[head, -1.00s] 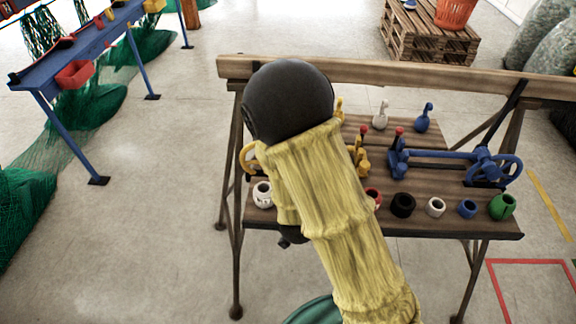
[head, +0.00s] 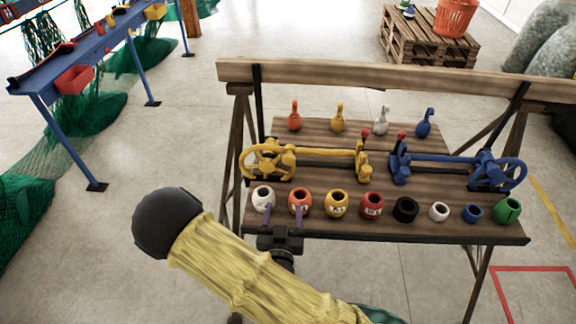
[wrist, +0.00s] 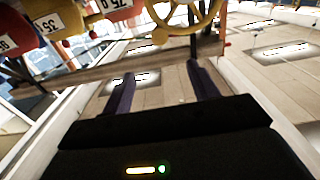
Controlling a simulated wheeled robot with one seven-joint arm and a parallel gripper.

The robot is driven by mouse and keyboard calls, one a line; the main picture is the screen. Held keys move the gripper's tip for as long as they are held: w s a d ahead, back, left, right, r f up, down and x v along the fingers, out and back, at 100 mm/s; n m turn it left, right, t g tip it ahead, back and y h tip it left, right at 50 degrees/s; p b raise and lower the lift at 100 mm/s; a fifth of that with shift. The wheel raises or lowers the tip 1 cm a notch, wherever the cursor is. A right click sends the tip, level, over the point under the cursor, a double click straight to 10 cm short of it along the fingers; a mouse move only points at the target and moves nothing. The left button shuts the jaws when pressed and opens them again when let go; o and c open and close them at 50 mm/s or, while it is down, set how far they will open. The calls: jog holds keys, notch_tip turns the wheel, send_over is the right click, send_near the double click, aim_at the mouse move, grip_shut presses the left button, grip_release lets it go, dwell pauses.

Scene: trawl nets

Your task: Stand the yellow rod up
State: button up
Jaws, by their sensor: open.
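The yellow rod (head: 325,151) lies level on the wooden bench. A yellow handwheel (head: 262,160) is at its left end and a yellow bracket with a red-knobbed lever (head: 362,160) at its right. My gripper (head: 283,210) is open and empty, its two purple fingers pointing up at the bench's front edge, in front of the white and orange-red pots. In the wrist view the open fingers (wrist: 160,72) have nothing between them, and part of the yellow handwheel (wrist: 188,22) shows at the top; the rod is not clear there.
A row of pots, including a white pot (head: 263,198) and a green pot (head: 506,210), lines the bench front. A matching blue rod (head: 445,158) with its wheel lies to the right. Several small upright hooked pieces, including an orange one (head: 294,118), stand behind. The front floor is clear.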

aim_at(289, 161)
jog(key=w+p, duration=0.1)
jog(key=w, duration=0.4)
jog(key=w+p, duration=0.1)
jog(key=w, duration=0.5)
jog(key=w+p, duration=0.1)
jog(key=w, duration=0.5)
jog(key=shift+d+p, duration=0.3)
jog(key=shift+p, duration=0.05)
jog(key=shift+c, duration=0.2)
grip_shut()
jog(key=shift+w+d+r, duration=0.1)
jog(key=shift+w+r, duration=0.1)
